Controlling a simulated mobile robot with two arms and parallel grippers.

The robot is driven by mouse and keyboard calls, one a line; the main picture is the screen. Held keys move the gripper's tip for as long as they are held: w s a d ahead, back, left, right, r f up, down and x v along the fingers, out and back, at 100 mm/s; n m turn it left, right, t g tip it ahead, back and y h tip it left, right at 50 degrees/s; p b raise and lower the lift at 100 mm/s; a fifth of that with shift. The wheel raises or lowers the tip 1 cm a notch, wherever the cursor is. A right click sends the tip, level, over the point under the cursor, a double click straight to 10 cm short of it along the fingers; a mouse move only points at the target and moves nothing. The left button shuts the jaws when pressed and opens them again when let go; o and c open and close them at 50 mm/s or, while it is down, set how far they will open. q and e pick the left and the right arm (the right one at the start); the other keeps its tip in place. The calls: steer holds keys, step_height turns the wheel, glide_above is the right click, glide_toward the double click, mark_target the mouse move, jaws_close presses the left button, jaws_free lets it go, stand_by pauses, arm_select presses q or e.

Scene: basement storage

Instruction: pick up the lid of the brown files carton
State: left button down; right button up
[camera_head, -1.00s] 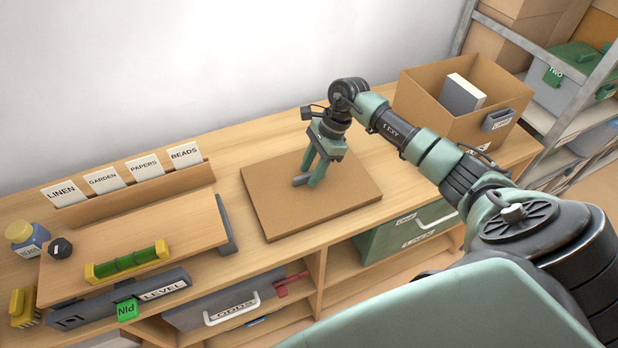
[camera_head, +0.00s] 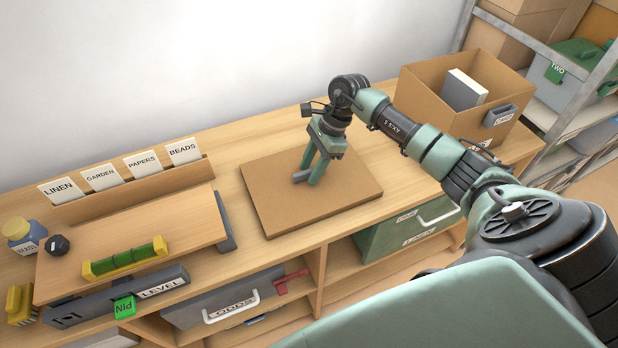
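The brown carton lid (camera_head: 340,203) lies flat on the wooden bench, a square cardboard panel. My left gripper is out of view.
A raised wooden board (camera_head: 130,240) with a yellow-green level (camera_head: 125,258) sits at the left. Behind it stands a card rack (camera_head: 130,188) with several labelled cards. A jar (camera_head: 22,236) is at the far left. A metal shelf (camera_head: 575,110) is at the right.

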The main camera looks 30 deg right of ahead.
jaws_close()
stand_by(0.3)
